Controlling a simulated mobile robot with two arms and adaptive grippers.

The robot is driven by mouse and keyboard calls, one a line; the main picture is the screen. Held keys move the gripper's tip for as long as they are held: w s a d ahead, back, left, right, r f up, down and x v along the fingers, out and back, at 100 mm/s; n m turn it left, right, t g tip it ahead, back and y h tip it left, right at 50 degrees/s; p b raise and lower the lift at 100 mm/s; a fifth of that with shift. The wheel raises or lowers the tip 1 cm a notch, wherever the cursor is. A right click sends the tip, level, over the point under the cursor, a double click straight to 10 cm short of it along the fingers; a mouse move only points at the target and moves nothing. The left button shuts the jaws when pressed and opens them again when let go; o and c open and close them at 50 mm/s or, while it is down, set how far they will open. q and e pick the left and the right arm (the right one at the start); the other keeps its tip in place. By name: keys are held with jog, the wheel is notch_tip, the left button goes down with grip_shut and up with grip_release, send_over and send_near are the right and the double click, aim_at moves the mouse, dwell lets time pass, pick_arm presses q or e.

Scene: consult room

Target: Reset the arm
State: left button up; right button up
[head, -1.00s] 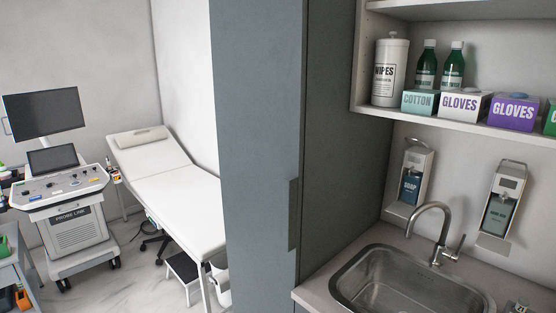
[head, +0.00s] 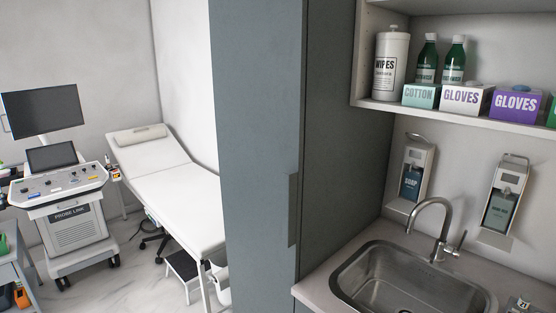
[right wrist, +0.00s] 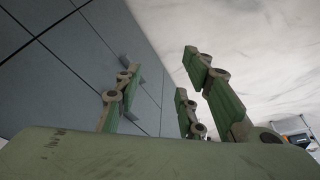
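My right gripper (right wrist: 160,95) shows in the right wrist view with its green fingers spread apart. It is open, with nothing between the fingers. Grey panels with dark seams are behind it on the left, and a pale marbled surface is on the right. Neither gripper nor arm shows in the head view. My left gripper is out of sight.
A tall grey cabinet (head: 258,150) stands mid-view. To its right are a sink (head: 385,285), soap dispensers and a shelf (head: 460,114) with glove boxes and bottles. To its left are an exam bed (head: 175,190), a step stool (head: 184,268) and an ultrasound cart (head: 70,225).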

jog(key=s+d+f+g+b, duration=0.1)
jog(key=s+f+b, duration=0.3)
jog(key=f, duration=1.3)
jog(key=s+f+g+b, duration=0.15)
jog(key=s+f, duration=0.55)
jog(key=f, duration=1)
pick_arm(q)
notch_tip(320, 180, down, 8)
jog(key=b, duration=0.2)
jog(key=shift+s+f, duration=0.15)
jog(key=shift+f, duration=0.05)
pick_arm(e)
jog(key=s+d+f, duration=0.2)
jog(key=s+f, duration=0.6)
jog(key=s, duration=0.1)
jog(key=shift+s+d, duration=0.15)
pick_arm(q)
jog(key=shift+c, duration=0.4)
pick_arm(e)
jog(key=shift+c, duration=0.2)
